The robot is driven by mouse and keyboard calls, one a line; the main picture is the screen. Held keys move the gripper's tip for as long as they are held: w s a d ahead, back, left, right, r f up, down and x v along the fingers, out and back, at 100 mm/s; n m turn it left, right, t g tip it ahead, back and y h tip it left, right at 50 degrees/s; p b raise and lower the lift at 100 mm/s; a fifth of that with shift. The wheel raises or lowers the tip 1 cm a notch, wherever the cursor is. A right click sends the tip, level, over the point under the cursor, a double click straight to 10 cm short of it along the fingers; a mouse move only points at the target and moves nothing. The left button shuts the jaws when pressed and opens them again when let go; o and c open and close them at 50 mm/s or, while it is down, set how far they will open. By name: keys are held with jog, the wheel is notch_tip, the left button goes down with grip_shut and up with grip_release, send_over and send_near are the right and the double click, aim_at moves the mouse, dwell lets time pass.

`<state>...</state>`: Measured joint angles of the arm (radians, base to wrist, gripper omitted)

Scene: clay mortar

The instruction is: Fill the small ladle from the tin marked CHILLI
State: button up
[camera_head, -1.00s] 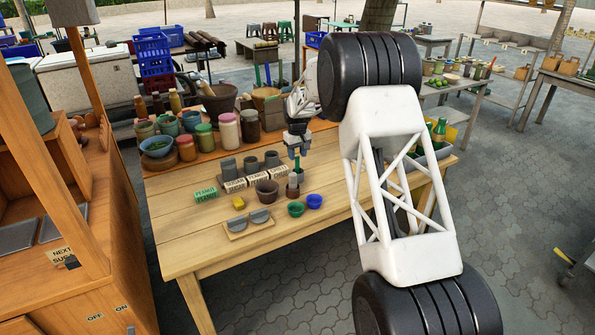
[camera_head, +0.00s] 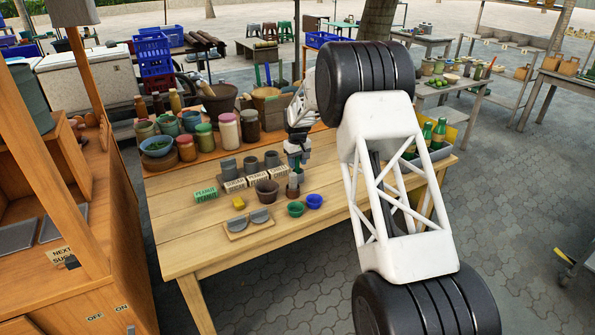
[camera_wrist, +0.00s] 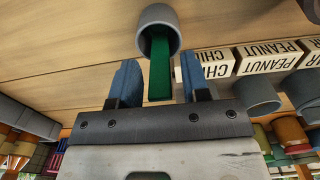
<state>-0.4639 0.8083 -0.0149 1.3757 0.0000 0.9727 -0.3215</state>
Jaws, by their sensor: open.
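A green handle (camera_wrist: 160,68), likely the small ladle's, stands in a grey cup (camera_wrist: 157,30) in the wrist view; its lower end is hidden inside. My gripper (camera_wrist: 158,88) is open, with its blue fingers on either side of the handle and gaps showing. In the head view my gripper (camera_head: 294,165) is low over the cup (camera_head: 293,189). The CHILLI label (camera_wrist: 205,65) reads upside down beside the right finger. It appears to be the rightmost label block in the head view, with a grey tin (camera_head: 272,159) behind it. The tin's contents are not visible.
More label blocks and grey tins (camera_head: 229,166) stand left of it. A brown pot (camera_head: 267,190), a green bowl (camera_head: 296,209), a blue bowl (camera_head: 314,201) and a tray (camera_head: 236,234) are in front. Jars (camera_head: 229,130) stand behind.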

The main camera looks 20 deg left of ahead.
grip_shut()
jog(key=shift+r, duration=3.55)
jog(key=w+a+r+y, duration=0.1)
jog(key=w+a+r, duration=0.1)
jog(key=a, duration=0.3)
jog(key=w+a+r+y, duration=0.1)
jog(key=w+a+r, duration=0.2)
jog(key=a, duration=0.3)
jog(key=shift+a+r+t+y, duration=0.25)
jog(key=shift+r+t+y, duration=0.15)
